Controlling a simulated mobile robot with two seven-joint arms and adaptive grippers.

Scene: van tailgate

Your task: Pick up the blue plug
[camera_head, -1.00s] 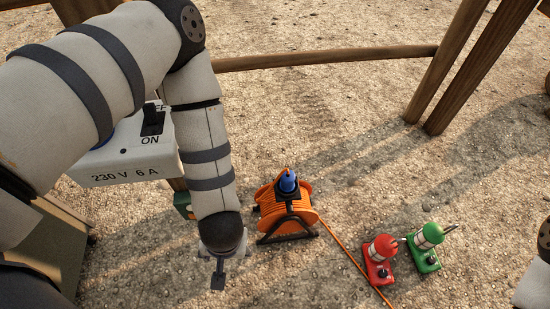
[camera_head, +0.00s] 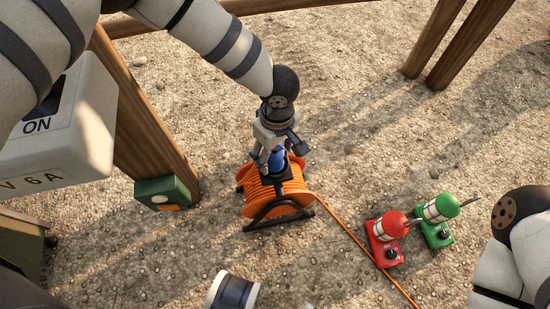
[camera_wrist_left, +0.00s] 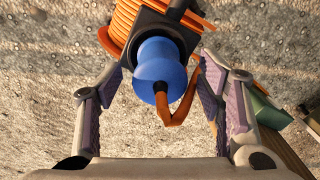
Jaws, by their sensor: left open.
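The blue plug (camera_head: 277,160) sits upright in the dark top of the orange cable reel (camera_head: 262,192) on the ground. In the left wrist view the plug (camera_wrist_left: 158,66) is round and blue, with an orange cord curling from its near end. My left gripper (camera_head: 275,150) is over the reel, partly covering the plug in the head view. In the left wrist view it (camera_wrist_left: 160,84) is open, its fingers on either side of the plug with gaps between. My right gripper does not show.
An orange cable runs from the reel toward the lower right, past a red lamp (camera_head: 388,238) and a green lamp (camera_head: 438,215). A green box (camera_head: 163,192) stands by a wooden post (camera_head: 150,130) on the left. A white switch box (camera_head: 60,130) is nearer.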

